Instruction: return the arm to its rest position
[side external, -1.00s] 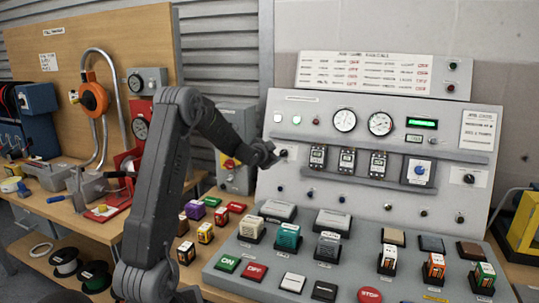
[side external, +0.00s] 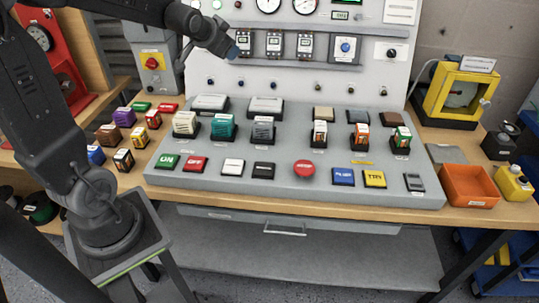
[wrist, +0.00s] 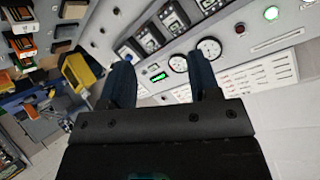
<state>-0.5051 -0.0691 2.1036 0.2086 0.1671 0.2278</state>
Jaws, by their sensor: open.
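My gripper (side external: 232,54) is at the end of my raised arm, in front of the upright panel (side external: 230,85), near its left side in the side view. In the wrist view my gripper (wrist: 163,78) shows two dark blue fingers spread apart with nothing between them. Beyond the fingers are the panel's gauges (wrist: 208,47) and a small green display (wrist: 158,77), seen tilted. The fingertips are small in the side view, and I cannot tell whether they touch anything there.
The sloped grey console (side external: 215,180) carries buttons and several coloured blocks. More small blocks (side external: 123,160) lie on the wooden bench at its left. An orange bin (side external: 470,186) and a yellow framed device (side external: 455,95) stand at the right. The space above the console's front is clear.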

